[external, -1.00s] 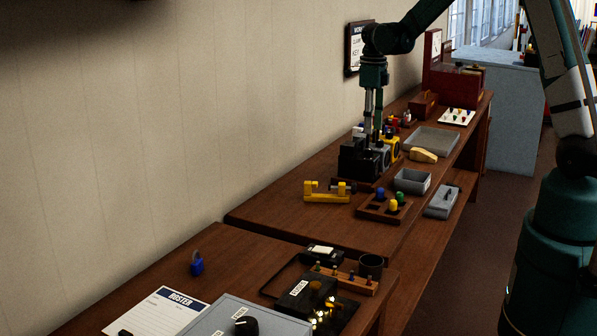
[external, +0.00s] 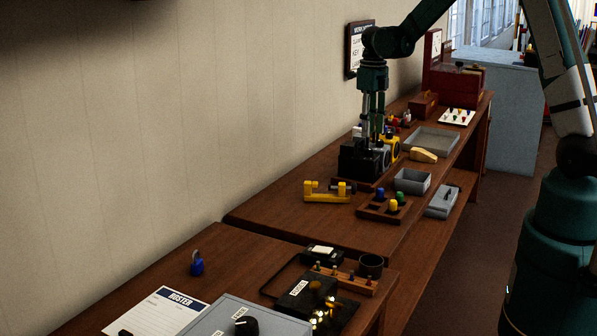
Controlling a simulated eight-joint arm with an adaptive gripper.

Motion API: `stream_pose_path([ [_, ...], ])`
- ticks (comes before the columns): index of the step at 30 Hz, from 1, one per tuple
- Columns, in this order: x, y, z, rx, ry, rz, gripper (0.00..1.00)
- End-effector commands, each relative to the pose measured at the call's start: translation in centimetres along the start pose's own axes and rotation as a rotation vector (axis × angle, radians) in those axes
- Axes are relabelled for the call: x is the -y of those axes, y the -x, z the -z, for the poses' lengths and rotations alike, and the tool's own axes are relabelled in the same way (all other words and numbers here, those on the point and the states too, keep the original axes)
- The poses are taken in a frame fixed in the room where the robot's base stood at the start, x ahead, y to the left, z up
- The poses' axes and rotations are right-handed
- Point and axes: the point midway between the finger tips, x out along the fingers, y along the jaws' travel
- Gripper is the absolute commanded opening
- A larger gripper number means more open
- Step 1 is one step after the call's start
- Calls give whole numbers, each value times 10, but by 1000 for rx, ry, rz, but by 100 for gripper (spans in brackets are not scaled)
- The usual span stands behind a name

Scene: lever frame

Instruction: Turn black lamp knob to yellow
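The black lamp (external: 356,163) is a dark boxy unit on the far bench, with round grey parts on its right-hand side. A yellow lamp (external: 393,144) stands right behind it. My gripper (external: 372,138) points straight down over the black lamp, with its fingertips at or just above the top of the unit. The fingertips overlap the lamps in this view, so I cannot tell whether they touch the knob or how far apart they are. The black lamp's knob and its setting are too small and hidden to make out.
A yellow bracket (external: 327,192) and a wooden tray (external: 373,213) with coloured pegs lie in front of the lamps. Grey bins (external: 412,181) are to the right. The near bench holds a blue padlock (external: 197,265) and a grey panel (external: 232,318) with a black knob.

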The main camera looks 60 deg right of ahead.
Motion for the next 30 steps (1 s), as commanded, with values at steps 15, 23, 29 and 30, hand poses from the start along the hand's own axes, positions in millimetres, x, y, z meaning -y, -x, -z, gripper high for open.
stream_pose_path([
  [15,0,-54,0,0,0,0,33],
  [23,0,-68,0,0,0,0,33],
  [29,0,-69,0,0,0,0,33],
  [30,0,-69,0,0,0,0,33],
])
